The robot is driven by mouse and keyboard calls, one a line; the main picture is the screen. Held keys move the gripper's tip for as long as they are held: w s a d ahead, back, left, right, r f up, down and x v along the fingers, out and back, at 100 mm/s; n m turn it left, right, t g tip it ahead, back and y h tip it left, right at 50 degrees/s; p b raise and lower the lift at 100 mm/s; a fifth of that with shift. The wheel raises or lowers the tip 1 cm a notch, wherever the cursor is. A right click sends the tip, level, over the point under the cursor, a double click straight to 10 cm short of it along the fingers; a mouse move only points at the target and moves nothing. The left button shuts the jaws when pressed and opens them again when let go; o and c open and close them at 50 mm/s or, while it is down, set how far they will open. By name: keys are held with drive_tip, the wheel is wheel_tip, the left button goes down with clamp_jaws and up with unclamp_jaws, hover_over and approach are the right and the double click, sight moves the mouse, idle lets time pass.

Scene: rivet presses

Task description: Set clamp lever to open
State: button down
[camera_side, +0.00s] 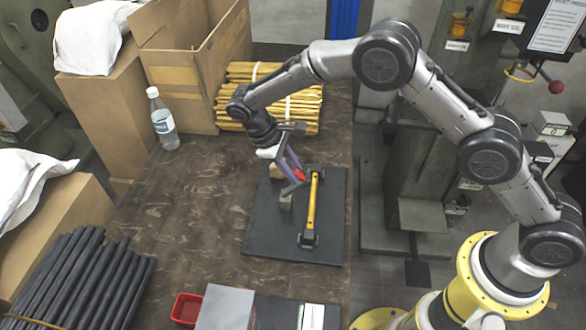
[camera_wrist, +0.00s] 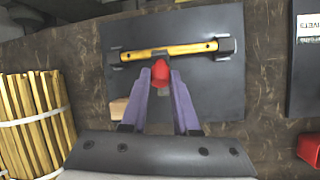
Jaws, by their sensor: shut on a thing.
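The clamp lever's red grip (camera_side: 299,174) stands above a dark base plate (camera_side: 262,228), close beside a yellow bar (camera_side: 312,203) with dark end blocks. My gripper (camera_side: 297,176) reaches down from the upper left, its purple fingers shut on the red grip. The wrist view shows the red grip (camera_wrist: 160,72) between the two fingertips (camera_wrist: 160,80), with the yellow bar (camera_wrist: 168,50) just beyond it. The rest of the lever and its pivot are mostly hidden, so I cannot tell its exact angle.
A small grey block (camera_side: 286,202) and a tan block (camera_side: 277,171) are on the plate near my fingers. Bundled yellow rods (camera_side: 300,108), a cardboard box (camera_side: 185,75) and a bottle (camera_side: 161,120) stand behind. A red tray (camera_side: 186,309) is at the front. The table left of the plate is clear.

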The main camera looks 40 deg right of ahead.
drive_tip(key=shift+w+a+r, duration=0.15)
drive_tip(key=shift+w+a, duration=0.25)
drive_tip(key=shift+w+a+f, duration=0.3)
drive_tip(key=shift+w+a, duration=0.55)
drive_tip(key=shift+a, duration=0.05)
drive_tip(key=shift+w+a+f, duration=0.25)
drive_tip(key=shift+w+a, duration=0.55)
drive_tip(key=shift+a, duration=0.1)
drive_tip(key=shift+f, duration=0.1)
drive_tip(key=c, duration=0.7)
unclamp_jaws()
drive_tip(key=shift+o, duration=0.2)
